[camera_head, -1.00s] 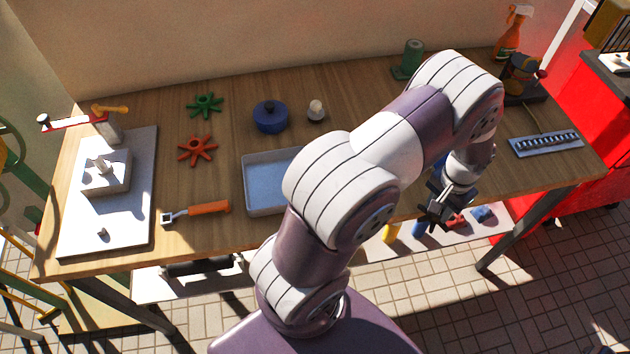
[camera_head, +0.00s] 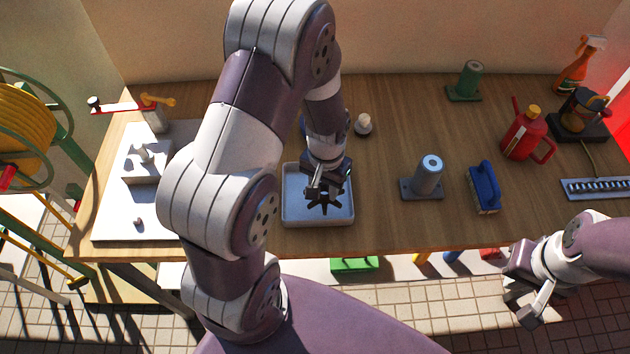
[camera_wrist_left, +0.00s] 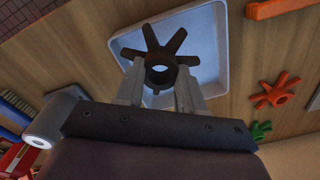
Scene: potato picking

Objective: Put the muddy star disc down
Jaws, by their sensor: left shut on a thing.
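The muddy star disc (camera_head: 324,201) is dark brown with several arms and a hole in its middle. My left gripper (camera_head: 327,188) is shut on it and holds it over the pale blue-white tray (camera_head: 318,224). In the left wrist view the disc (camera_wrist_left: 151,50) sits between the fingertips (camera_wrist_left: 160,88), with the tray (camera_wrist_left: 207,38) behind it. I cannot tell whether the disc touches the tray floor. My right gripper (camera_head: 528,296) is empty, its fingers apart, in front of the table at the lower right.
A grey peg stand (camera_head: 427,178), a blue brush (camera_head: 484,188) and a red can (camera_head: 524,136) stand right of the tray. A white board (camera_head: 115,222) lies at the left. The wrist view shows a red star disc (camera_wrist_left: 262,98) and a green one (camera_wrist_left: 261,130) outside the tray.

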